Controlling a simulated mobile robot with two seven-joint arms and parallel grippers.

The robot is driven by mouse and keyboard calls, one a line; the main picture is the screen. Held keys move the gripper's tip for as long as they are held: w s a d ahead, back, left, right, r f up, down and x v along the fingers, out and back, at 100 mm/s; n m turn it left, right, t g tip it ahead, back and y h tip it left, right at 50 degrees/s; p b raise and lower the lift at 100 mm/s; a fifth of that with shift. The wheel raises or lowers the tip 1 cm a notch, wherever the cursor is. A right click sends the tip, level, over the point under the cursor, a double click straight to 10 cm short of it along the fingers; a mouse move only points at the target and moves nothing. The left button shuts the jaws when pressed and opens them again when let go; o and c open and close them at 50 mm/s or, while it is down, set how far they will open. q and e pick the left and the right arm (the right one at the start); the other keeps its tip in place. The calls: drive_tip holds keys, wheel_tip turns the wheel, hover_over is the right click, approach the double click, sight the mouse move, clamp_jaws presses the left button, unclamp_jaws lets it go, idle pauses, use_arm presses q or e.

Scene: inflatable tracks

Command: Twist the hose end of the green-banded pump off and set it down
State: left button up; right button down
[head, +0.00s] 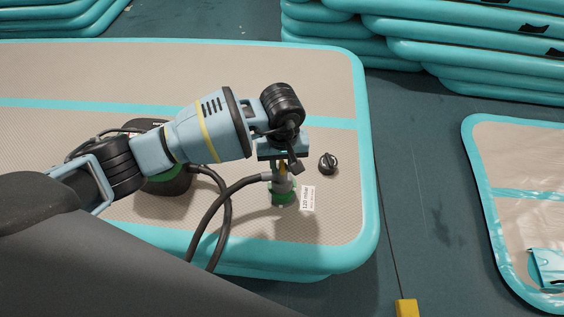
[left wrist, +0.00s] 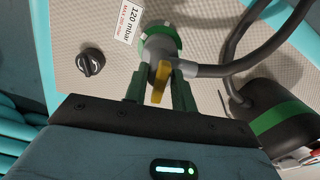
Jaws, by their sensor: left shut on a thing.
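The hose end (head: 282,186) is a grey fitting with a green ring, upright on the valve near the right end of the inflated track (head: 90,71). My left gripper (head: 281,170) comes down over it and is shut on its upper part. In the left wrist view, green fingers sit on both sides of the hose end (left wrist: 160,45), and a yellow lever (left wrist: 159,82) shows between them. A black hose (head: 207,213) runs from the fitting to the green-banded pump (head: 170,183), which is partly hidden behind my left arm. The pump's green band (left wrist: 283,120) shows in the left wrist view. My right gripper is not in view.
A black valve cap (head: 328,162) lies on the track right of the hose end. A white "120 mbar" label (head: 308,198) is beside the valve. Stacked teal tracks (head: 440,40) stand at the back right. A flatter track (head: 520,190) lies at the right. Bare track surface lies behind the arm.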

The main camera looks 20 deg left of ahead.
use_arm(q)
drive_tip(key=n+p, duration=0.1)
drive_tip(key=n, duration=0.1)
drive_tip(key=shift+r+n, duration=0.1)
drive_tip(key=shift+n, duration=0.2)
drive_tip(key=shift+n+p, duration=0.4)
drive_tip(key=shift+n, duration=0.7)
drive_tip(key=shift+n+p, duration=0.4)
drive_tip(key=shift+n, duration=0.4)
drive_tip(key=shift+n+p, duration=0.35)
drive_tip(key=shift+n, duration=0.45)
drive_tip(key=shift+n+p, duration=0.35)
drive_tip(key=shift+n, duration=0.55)
